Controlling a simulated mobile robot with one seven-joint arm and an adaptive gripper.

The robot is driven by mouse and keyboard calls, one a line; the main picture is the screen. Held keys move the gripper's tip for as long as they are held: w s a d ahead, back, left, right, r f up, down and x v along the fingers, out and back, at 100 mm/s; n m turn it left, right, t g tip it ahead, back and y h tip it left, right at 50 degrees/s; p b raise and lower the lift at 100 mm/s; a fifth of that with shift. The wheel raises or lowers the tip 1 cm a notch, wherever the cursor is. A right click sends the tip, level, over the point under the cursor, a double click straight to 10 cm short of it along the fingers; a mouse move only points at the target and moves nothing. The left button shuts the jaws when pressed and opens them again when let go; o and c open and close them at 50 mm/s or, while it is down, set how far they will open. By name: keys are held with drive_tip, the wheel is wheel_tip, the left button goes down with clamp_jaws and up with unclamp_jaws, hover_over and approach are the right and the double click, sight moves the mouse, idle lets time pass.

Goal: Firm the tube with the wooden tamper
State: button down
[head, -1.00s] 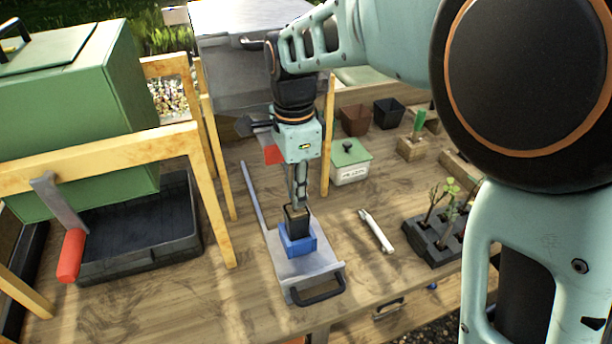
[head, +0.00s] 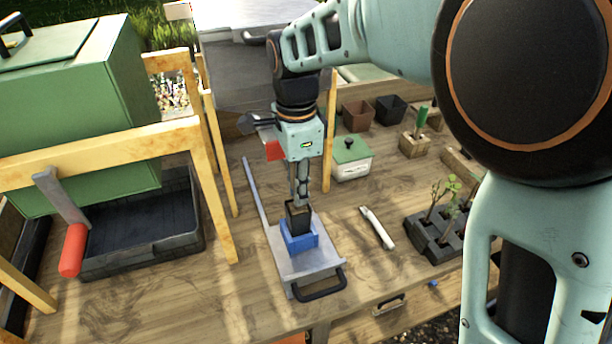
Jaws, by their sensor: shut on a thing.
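My gripper (head: 301,193) points straight down and is shut on the upper part of a small black square tube (head: 298,218). The tube stands upright at a blue block (head: 299,238), with its lower end hidden by the block. The block rests on a grey metal plate (head: 283,264) with a dark front handle. A green upright piece (head: 421,117) stands in a small wooden block (head: 413,146) at the back right; I cannot tell whether it is the tamper's handle. No other likely tamper shows.
A white-bodied tin with a green lid (head: 352,152) stands behind the plate. A pale tool (head: 377,228) lies to the right, beside a dark seedling tray (head: 432,240). Wooden posts and a black tray (head: 140,235) stand left. Bare tabletop lies in front left.

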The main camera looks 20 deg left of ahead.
drive_tip(key=shift+f, duration=0.55)
idle(1.4)
drive_tip(key=shift+s, duration=0.1)
drive_tip(key=shift+r+p, duration=4.3)
drive_tip(key=shift+r, duration=1.3)
